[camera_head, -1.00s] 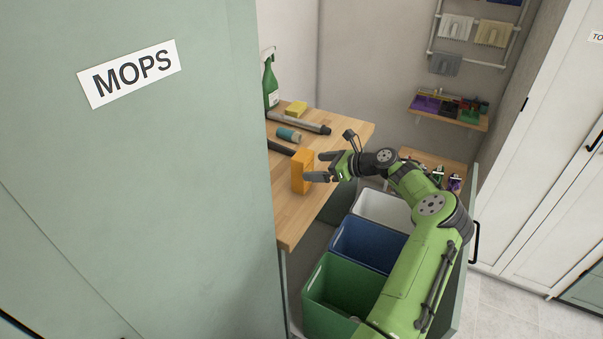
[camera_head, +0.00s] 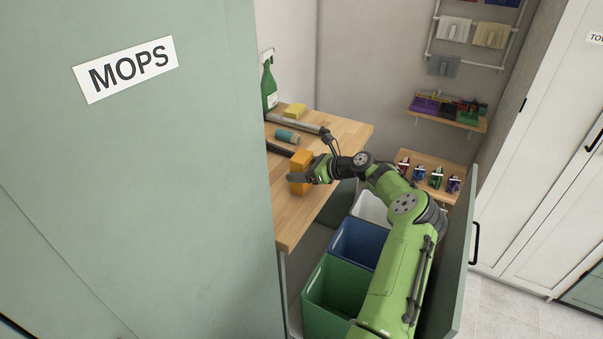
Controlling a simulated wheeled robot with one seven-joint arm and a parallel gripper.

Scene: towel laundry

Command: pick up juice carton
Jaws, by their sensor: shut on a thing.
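The orange juice carton (camera_head: 301,160) stands upright on the wooden counter (camera_head: 287,227), close to its right edge. My gripper (camera_head: 304,175) has come in from the right and is shut on the carton. One dark finger lies across the front of the carton and hides part of its middle. The far finger is mostly hidden. I cannot tell whether the carton's base is clear of the counter.
A green spray bottle (camera_head: 269,84), a yellow sponge (camera_head: 294,111) and a teal roll (camera_head: 287,136) are further back on the counter. White, blue (camera_head: 358,243) and green (camera_head: 335,296) bins stand below my arm. A green cabinet (camera_head: 140,200) marked MOPS fills the left.

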